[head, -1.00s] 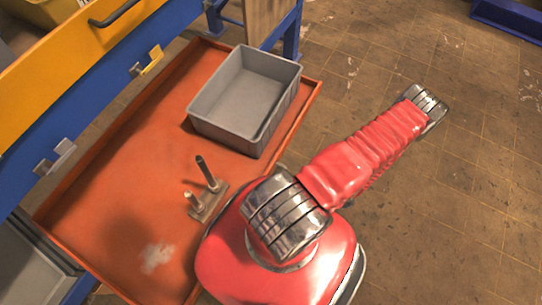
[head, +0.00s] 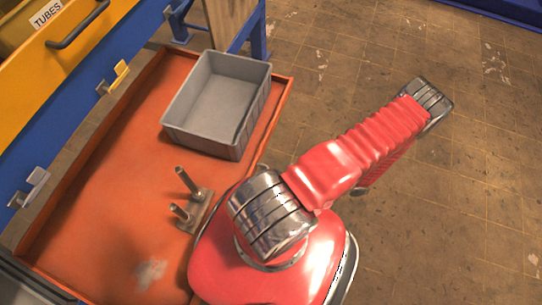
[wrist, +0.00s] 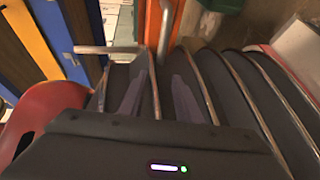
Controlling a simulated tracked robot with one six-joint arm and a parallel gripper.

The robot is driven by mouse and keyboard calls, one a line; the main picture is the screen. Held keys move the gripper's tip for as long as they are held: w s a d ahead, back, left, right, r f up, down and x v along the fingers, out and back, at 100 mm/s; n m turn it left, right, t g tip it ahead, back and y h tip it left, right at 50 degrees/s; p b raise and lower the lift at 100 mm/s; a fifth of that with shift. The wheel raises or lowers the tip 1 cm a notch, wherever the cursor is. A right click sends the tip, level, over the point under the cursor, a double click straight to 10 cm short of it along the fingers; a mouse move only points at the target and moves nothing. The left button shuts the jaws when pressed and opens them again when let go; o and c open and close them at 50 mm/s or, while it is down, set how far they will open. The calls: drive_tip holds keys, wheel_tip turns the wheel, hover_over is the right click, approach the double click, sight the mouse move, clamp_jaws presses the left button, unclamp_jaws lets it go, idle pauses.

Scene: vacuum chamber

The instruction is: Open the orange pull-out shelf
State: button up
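The orange pull-out shelf (head: 105,195) fills the left of the head view, extending out from under a blue and yellow bench. A grey bin (head: 172,124) and a small metal piece with two upright pins (head: 196,212) rest on it. In the wrist view an orange strip (wrist: 152,22) shows at the top, probably the shelf's edge. My gripper (wrist: 160,82) shows two dark fingers set apart with nothing visible between them. A pale metal bar (wrist: 105,49) lies just beyond the left finger; I cannot tell whether they touch. My gripper is hidden in the head view.
Above the shelf is a yellow drawer labelled TUBES (head: 45,60) with a dark handle (head: 78,28). Metal clips (head: 30,187) sit on the blue rail. A blue leg (head: 259,40) stands behind the bin. The tiled floor (head: 480,170) at right is clear.

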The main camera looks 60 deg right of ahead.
drive_tip(key=v, duration=0.4)
idle(0.8)
